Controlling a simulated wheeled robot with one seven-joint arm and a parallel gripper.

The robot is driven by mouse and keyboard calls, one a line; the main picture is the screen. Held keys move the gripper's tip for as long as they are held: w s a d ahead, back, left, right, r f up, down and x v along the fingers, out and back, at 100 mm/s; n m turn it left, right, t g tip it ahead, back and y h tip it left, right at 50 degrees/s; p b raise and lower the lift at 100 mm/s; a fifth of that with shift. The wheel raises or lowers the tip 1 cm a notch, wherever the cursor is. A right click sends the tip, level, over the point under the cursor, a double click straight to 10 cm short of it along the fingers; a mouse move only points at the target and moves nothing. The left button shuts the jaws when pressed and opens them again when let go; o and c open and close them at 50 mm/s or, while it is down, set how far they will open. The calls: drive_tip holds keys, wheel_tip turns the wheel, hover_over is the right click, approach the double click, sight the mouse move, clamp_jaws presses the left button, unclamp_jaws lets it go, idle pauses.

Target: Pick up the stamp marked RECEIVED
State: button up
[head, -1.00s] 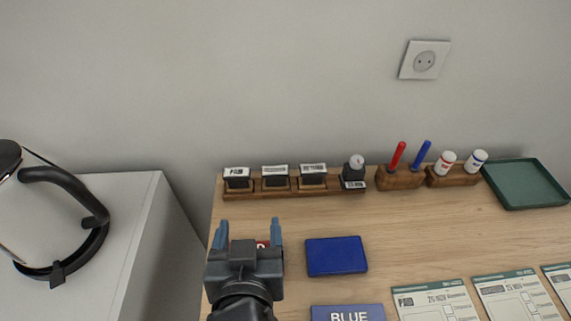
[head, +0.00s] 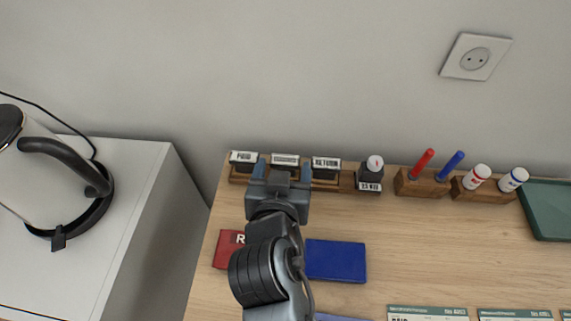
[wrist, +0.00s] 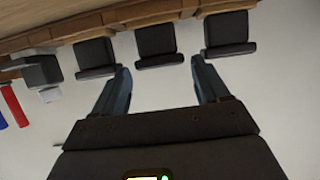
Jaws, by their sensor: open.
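A wooden rack (head: 236,180) holds three black stamps with white labels. The left stamp (head: 243,158) reads PAID and the right stamp (head: 327,164) reads RETURN. The middle stamp (head: 285,159) has a longer word too small to read; by its place between the other two it may be the RECEIVED one. My gripper (head: 283,166) is open and empty, in front of the middle stamp in the head view and partly hiding the rack. In the wrist view, the middle stamp (wrist: 157,42) lies just beyond the gap between my fingertips (wrist: 160,70), apart from them.
A dater stamp (head: 371,175) stands at the rack's right end. Pen holder (head: 420,183), bottle holder (head: 478,190) and green tray (head: 550,210) follow rightward. A red pad (head: 228,250) and blue pad (head: 336,261) lie in front. A kettle (head: 35,175) stands on the left cabinet.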

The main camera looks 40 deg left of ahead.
drive_tip(key=shift+x, duration=0.8)
drive_tip(key=c, duration=0.8)
drive_tip(key=shift+r, duration=0.1)
